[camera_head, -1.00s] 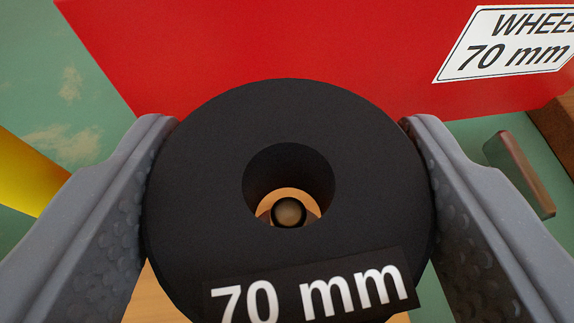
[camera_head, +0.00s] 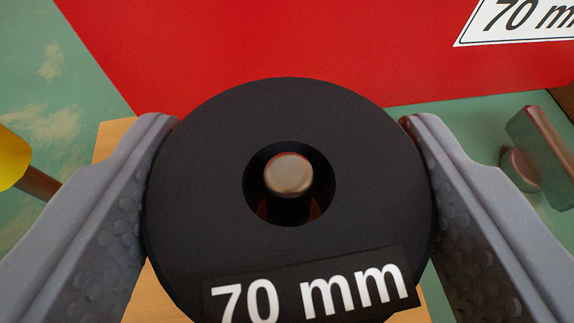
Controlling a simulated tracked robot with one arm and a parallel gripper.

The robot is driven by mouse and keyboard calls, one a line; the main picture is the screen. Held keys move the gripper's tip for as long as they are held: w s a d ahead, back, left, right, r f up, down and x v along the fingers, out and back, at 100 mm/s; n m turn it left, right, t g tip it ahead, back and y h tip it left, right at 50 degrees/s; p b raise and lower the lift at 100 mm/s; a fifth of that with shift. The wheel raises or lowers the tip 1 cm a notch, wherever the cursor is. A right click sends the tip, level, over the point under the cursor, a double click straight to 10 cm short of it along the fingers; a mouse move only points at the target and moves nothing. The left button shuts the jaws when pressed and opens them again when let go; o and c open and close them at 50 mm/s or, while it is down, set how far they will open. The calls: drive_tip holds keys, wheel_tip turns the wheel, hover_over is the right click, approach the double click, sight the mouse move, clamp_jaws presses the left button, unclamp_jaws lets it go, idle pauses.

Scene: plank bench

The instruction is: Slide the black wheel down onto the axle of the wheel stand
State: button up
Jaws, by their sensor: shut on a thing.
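The black wheel (camera_head: 205,205), labelled "70 mm", is held between the two grey fingers of my gripper (camera_head: 290,190). The gripper is shut on the wheel's left and right sides. The metal axle (camera_head: 289,174) shows inside the wheel's centre hole, with its rounded top near the middle of the hole and dark space around it. I cannot tell how far the axle reaches up into the hole. The wooden base of the wheel stand (camera_head: 113,137) shows partly at the left, behind the finger; the wheel hides most of it.
A red panel (camera_head: 250,50) with a white "70 mm" sign (camera_head: 520,22) stands right behind the wheel. A yellow-ended object with a brown shaft (camera_head: 14,160) is at left. A metal piece (camera_head: 540,150) lies at right. The green surface (camera_head: 60,95) shows at left.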

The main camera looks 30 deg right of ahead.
drive_tip(key=shift+f, duration=0.65)
drive_tip(key=o, duration=1.1)
drive_tip(key=shift+o, duration=0.2)
drive_tip(key=shift+s+r, duration=0.1)
drive_tip(key=v, duration=1.3)
drive_tip(key=shift+s+a+b, duration=0.2)
drive_tip(key=shift+b, duration=0.25)
